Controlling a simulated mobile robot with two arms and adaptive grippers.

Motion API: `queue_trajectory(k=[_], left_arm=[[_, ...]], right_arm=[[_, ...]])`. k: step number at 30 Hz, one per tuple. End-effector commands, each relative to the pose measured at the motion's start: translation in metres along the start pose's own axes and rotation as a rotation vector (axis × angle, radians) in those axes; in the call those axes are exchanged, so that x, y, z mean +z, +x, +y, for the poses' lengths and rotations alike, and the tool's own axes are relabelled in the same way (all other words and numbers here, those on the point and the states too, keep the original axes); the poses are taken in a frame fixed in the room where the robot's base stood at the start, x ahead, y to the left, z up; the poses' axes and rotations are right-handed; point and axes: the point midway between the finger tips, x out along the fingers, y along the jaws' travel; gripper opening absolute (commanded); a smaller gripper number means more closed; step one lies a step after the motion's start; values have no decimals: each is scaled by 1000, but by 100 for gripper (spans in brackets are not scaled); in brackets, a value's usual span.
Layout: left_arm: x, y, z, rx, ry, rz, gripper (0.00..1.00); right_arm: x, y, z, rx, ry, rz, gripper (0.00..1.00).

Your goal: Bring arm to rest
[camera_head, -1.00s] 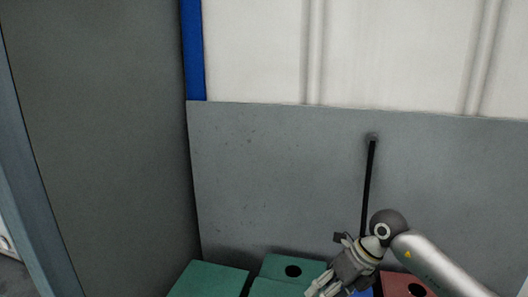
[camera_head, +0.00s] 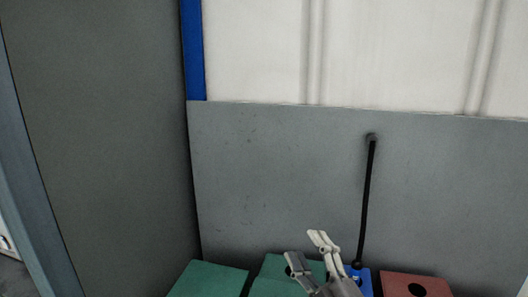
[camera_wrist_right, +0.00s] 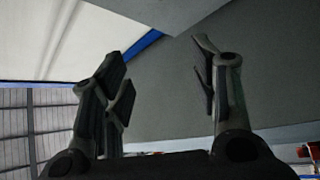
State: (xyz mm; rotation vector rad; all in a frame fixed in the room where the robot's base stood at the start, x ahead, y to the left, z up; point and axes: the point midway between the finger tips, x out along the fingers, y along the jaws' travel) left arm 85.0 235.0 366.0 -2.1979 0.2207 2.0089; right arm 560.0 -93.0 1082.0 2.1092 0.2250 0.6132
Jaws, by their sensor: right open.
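My right gripper (camera_head: 308,252) shows at the bottom of the head view, fingers pointing up and spread apart with nothing between them. In the right wrist view my right gripper (camera_wrist_right: 162,85) is also open and empty, with grey wall and ceiling behind it. The rest of the right arm is below the head view's edge. My left gripper is not in view.
Green blocks (camera_head: 207,280), a blue block (camera_head: 364,285) and a red block (camera_head: 400,284) with a hole lie along the bottom. A black rod (camera_head: 367,200) rises from the blue block against the grey panel (camera_head: 270,170). A dark grey wall (camera_head: 100,140) stands at left.

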Motion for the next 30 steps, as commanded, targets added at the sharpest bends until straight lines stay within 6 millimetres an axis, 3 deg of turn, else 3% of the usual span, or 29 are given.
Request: queue_trajectory(k=[1, 6, 8, 12, 16, 21, 28, 30], left_arm=[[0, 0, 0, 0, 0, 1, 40], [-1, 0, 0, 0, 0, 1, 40], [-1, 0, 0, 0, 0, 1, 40], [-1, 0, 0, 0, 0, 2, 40], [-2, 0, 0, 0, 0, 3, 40], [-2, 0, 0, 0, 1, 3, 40], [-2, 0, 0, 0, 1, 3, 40], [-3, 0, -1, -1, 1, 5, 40]], right_arm=[[20, -14, -3, 1, 74, -110, 54], [83, -73, -26, -33, 301, -480, 54], [101, -100, -39, -61, 375, -610, 54], [126, -175, -76, -159, 541, -908, 54], [127, -246, -108, -274, 669, -1152, 54], [108, -320, -136, -421, 784, -1382, 54], [69, -398, -153, -612, 893, -1611, 54], [83, -395, -170, -609, 884, -1606, 54]])
